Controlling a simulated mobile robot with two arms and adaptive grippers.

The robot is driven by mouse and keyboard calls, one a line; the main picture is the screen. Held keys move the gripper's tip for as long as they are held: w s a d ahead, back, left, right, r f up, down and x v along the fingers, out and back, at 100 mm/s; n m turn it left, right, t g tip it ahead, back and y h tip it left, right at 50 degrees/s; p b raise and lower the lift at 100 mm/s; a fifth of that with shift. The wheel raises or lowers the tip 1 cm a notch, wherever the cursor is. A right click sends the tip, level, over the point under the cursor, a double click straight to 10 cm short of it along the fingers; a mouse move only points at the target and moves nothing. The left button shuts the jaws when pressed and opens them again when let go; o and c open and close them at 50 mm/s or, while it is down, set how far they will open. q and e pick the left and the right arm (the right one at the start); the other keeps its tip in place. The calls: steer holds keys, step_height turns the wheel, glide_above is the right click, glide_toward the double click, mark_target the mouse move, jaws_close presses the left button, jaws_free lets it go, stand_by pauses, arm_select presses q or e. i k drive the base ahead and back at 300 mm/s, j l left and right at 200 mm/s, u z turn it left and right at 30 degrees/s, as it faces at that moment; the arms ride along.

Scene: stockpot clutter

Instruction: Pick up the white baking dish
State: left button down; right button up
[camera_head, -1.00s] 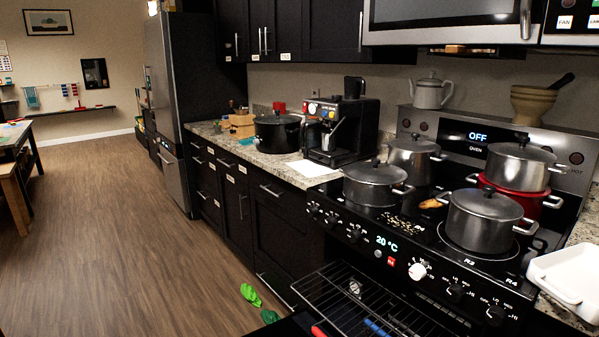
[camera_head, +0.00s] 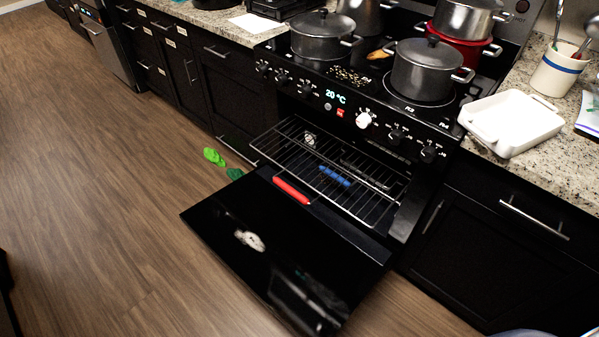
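The white baking dish (camera_head: 513,121) is a rectangular dish with raised walls and small end handles. It stands upright on the granite counter (camera_head: 558,165) at the right of the stove, close to the counter's front edge. It looks empty. Neither of my grippers shows in the head view.
The oven door (camera_head: 290,250) hangs open and juts over the floor in front of the stove, with a wire rack (camera_head: 335,172) pulled out above it. Pots, including a grey one (camera_head: 428,70), stand on the stovetop left of the dish. A utensil crock (camera_head: 560,70) stands behind it.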

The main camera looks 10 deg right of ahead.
mark_target(511, 122)
steer(key=z, duration=1.55)
